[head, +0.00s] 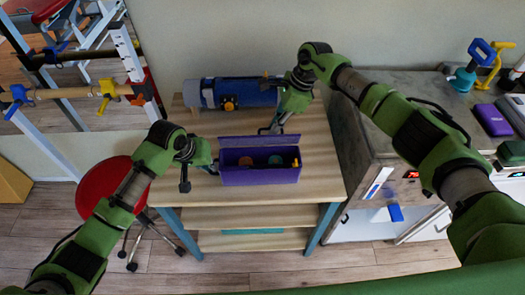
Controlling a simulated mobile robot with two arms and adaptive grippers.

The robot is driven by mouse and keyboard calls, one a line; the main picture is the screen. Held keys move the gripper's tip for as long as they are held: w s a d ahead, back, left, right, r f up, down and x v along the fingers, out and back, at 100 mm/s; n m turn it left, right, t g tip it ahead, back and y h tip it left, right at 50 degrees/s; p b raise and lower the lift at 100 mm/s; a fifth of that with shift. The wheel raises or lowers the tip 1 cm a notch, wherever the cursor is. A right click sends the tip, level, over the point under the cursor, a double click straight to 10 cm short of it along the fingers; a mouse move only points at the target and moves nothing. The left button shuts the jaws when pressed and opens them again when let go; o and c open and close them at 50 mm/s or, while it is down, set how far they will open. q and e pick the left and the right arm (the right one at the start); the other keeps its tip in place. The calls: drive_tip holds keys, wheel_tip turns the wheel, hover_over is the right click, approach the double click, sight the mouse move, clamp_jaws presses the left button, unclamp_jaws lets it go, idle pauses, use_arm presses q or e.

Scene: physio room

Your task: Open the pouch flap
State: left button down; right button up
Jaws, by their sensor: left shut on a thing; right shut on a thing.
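The purple pouch (260,176) stands on the wooden table, its mouth facing up. Its flap (255,141) is raised along the back edge, so the inside shows. Inside are small round items, one teal and one orange-brown. My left gripper (213,168) is shut on the pouch at its left side. My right gripper (270,129) is shut on the flap at its upper edge, behind the pouch. The fingertips of both are small and partly hidden.
A blue roll (240,92) lies at the back of the table (320,165). A red stool (108,190) stands to the left. A grey counter (400,150) with several tools and a purple case (490,119) is at the right. Bare tabletop lies right of the pouch.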

drive_tip(key=shift+w, duration=0.15)
drive_tip(key=shift+w+f, duration=0.45)
drive_tip(key=shift+w, duration=0.15)
drive_tip(key=shift+w+f, duration=0.1)
drive_tip(key=shift+f, duration=0.05)
drive_tip(key=shift+w+f, duration=0.15)
idle(0.4)
drive_tip(key=o, duration=0.5)
drive_tip(key=shift+r, duration=4.5)
